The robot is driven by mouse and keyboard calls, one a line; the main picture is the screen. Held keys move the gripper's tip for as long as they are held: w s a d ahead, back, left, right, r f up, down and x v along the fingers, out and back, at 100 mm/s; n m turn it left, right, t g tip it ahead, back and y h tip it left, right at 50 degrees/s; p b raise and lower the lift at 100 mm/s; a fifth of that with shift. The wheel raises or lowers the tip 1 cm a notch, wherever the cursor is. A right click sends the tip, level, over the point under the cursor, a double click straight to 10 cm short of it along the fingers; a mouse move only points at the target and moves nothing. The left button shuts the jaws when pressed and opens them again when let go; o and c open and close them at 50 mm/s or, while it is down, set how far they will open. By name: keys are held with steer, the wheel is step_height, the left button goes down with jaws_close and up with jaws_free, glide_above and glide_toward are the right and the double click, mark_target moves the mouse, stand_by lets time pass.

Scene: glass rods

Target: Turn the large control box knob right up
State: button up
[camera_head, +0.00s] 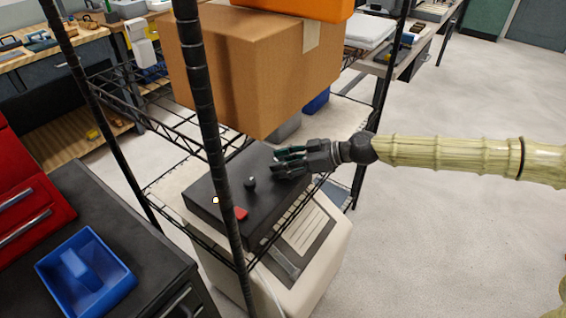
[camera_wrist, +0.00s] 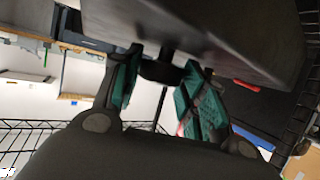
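The black control box (camera_head: 222,186) lies on the wire rack's shelf, with a dark round knob (camera_head: 250,183) on a stem rising from its top. A red part (camera_head: 240,213) sits near its front edge. My gripper (camera_head: 277,170) reaches in from the right, low over the box. Its fingers are apart, their tips just right of the knob. In the wrist view, the box (camera_wrist: 215,30) fills the top, and a dark knob (camera_wrist: 160,70) shows between the green-padded fingers, with gaps visible beside it. I cannot tell how deep it lies between them.
A cardboard box (camera_head: 255,70) stands on the shelf above, close over my gripper. A blue tray (camera_head: 85,275) is on the dark cabinet at left. Open floor (camera_head: 460,235) lies to the right.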

steer(key=shift+c, duration=0.7)
steer(key=shift+r+m+t+p, duration=0.15)
steer(key=shift+m+t+p, duration=0.15)
steer(key=shift+p, duration=0.2)
steer(key=shift+s+a+r+m+t+h+p, duration=0.15)
steer(key=shift+m+t+h+p, duration=0.15)
steer(key=shift+m+t+p, duration=0.55)
steer(key=m+t+h+p, duration=0.1)
steer(key=m+t+p, duration=0.1)
steer(key=m+t+h+p, duration=0.1)
steer(key=m+t+p, duration=0.1)
steer(key=shift+s+h, duration=0.2)
steer(key=shift+h, duration=0.1)
steer(key=m+t+h, duration=0.1)
steer(key=m+t+h+p, duration=0.1)
steer(key=m, duration=0.1)
steer(key=m+t+h, duration=0.1)
steer(key=h, duration=0.1)
steer(key=shift+s+a+f, duration=0.1)
steer(key=shift+a+f, duration=0.1)
steer(key=shift+a, duration=0.1)
steer(key=shift+m+t+h+p, duration=0.55)
steer(key=shift+m+t+h, duration=0.2)
steer(key=shift+m+h, duration=1.1)
steer(key=shift+h, duration=0.05)
